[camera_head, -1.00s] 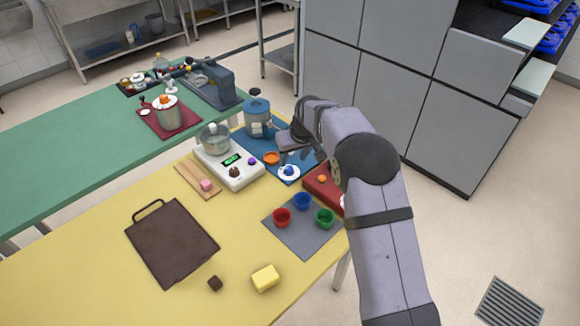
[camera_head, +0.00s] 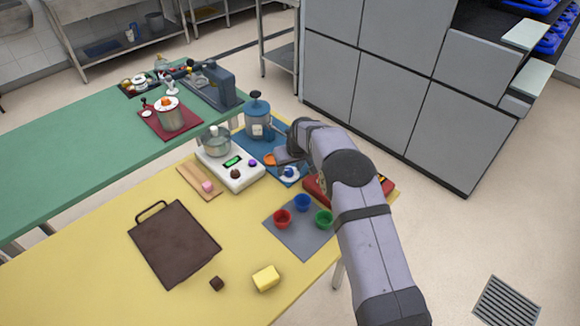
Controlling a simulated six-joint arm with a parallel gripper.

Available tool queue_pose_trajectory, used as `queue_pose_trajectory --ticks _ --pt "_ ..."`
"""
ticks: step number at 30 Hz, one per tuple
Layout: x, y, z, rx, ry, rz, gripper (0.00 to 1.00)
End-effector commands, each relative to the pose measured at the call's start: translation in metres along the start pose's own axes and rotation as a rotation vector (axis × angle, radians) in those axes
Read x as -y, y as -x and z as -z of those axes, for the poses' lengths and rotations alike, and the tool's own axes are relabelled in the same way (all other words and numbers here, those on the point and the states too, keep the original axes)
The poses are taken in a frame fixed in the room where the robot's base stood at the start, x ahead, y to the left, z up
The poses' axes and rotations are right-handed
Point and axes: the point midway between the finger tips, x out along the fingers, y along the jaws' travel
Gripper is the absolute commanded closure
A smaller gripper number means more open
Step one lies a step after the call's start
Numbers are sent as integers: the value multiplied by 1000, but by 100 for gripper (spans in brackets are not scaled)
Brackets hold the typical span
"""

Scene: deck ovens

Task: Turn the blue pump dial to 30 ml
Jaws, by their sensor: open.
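The blue pump (camera_head: 257,121) stands upright at the back of a blue mat (camera_head: 267,146) on the yellow table. In front of it on the mat are an orange piece (camera_head: 269,159) and a small blue dial on a white round base (camera_head: 289,173). The dial's markings are too small to read.
A white scale (camera_head: 243,177) with a pot (camera_head: 215,141) stands left of the mat. A red box (camera_head: 318,189) sits beneath my arm. Red, blue and green cups (camera_head: 324,219) stand on a grey mat (camera_head: 299,238) in front. A dark board (camera_head: 174,242) lies at left.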

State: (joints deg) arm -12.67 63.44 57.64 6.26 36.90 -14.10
Motion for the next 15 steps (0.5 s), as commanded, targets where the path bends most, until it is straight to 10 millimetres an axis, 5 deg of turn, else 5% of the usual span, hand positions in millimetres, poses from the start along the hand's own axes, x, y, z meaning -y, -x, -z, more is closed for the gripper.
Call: queue_pose_trajectory --ticks 11,15 --pt "0 -3 0 0 0 0 59" --pt "0 -3 0 0 0 0 92"
